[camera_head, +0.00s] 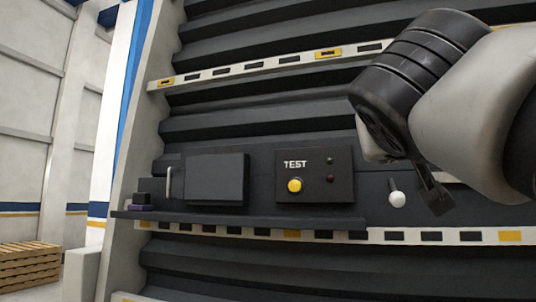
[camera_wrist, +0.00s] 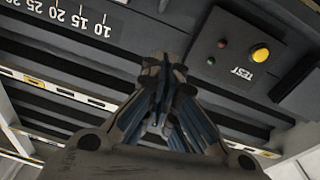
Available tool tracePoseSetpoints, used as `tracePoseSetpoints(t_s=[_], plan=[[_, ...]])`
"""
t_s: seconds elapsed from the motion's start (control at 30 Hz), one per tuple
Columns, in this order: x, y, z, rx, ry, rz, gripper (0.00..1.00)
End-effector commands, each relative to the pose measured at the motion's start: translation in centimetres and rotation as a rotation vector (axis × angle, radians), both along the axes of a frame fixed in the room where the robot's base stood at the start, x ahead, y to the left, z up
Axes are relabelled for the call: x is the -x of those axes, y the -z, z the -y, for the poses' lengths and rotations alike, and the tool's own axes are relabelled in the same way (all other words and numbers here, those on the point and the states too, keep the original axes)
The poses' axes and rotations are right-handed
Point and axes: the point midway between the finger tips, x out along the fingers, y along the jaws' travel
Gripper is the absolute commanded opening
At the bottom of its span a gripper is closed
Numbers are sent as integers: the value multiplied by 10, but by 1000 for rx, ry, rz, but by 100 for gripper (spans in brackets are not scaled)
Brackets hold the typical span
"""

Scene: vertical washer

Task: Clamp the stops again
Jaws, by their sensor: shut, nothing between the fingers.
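A lever with a white round knob (camera_head: 397,199) sticks out of the dark machine front, right of the TEST panel (camera_head: 314,175). I cannot tell whether it is the clamp for the stops, or whether it is clamped. My gripper (camera_head: 436,198) is just right of the knob in the head view, apart from it in the picture. In the wrist view my gripper (camera_wrist: 160,68) is shut and empty, pointing at the machine front. A ruled scale (camera_wrist: 75,18) with numbers shows at the upper left there. The stops are not clearly visible.
A narrow ledge (camera_head: 240,219) runs below. Wooden pallets (camera_head: 28,268) stand at the far left.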

Motion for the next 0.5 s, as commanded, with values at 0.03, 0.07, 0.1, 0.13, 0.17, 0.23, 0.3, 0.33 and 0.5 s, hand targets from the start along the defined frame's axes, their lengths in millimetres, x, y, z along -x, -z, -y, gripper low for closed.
tracePoseSetpoints(t_s=[0.03,0.07,0.1,0.13,0.17,0.23,0.3,0.33,0.5], plan=[[9,14,-7,1,-8,-2,0],[15,18,-9,0,-7,-2,0],[21,22,-12,1,-7,-3,0],[25,25,-15,0,-6,-5,0],[30,27,-17,1,-8,-4,0],[37,32,-20,1,-6,-4,0],[43,35,-22,1,-5,-3,0],[45,36,-23,1,-4,-3,0],[51,40,-25,1,1,-4,0]])
